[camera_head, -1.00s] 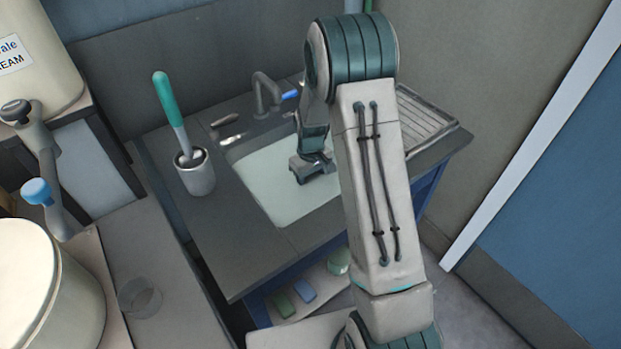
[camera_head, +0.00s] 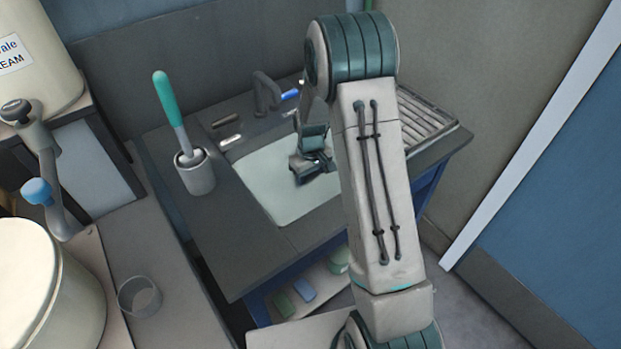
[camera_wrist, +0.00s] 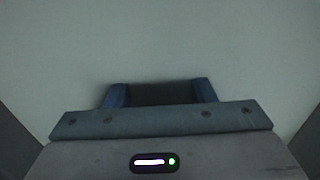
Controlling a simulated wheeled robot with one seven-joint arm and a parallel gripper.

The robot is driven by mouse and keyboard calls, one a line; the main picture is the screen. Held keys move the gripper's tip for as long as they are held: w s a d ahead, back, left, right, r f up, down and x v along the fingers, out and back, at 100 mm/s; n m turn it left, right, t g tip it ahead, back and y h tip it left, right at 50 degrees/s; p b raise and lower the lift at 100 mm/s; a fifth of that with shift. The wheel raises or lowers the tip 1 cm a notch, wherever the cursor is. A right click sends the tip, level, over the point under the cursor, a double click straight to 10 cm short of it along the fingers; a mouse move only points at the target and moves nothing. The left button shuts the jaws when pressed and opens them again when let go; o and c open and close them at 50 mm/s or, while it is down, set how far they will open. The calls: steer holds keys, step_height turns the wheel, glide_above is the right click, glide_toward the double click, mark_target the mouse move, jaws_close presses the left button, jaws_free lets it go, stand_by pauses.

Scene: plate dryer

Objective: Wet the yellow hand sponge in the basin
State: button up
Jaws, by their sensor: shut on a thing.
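The white basin (camera_head: 268,190) is set in the dark counter (camera_head: 215,230). My gripper (camera_head: 312,170) is over the basin, low within its outline in the head view; whether it touches the bottom I cannot tell. In the wrist view my gripper (camera_wrist: 160,88) has its two blue fingers on either side of a dark block (camera_wrist: 162,97) and is shut on it. The block appears to be the hand sponge in shade, but no yellow shows. A plain pale surface lies beyond the fingers. I cannot make out water.
A faucet (camera_head: 265,92) with a blue-tipped lever stands behind the basin. A brush with a green handle (camera_head: 167,98) stands in a holder (camera_head: 196,176) to the left. A ridged drainboard (camera_head: 428,118) is at the right. Below, a shelf holds green and blue items (camera_head: 304,289).

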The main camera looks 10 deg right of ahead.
mark_target(310, 178)
step_height(310, 178, up, 15)
steer(key=p, duration=0.8)
steer(key=shift+p, duration=0.35)
steer(key=shift+a, duration=0.1)
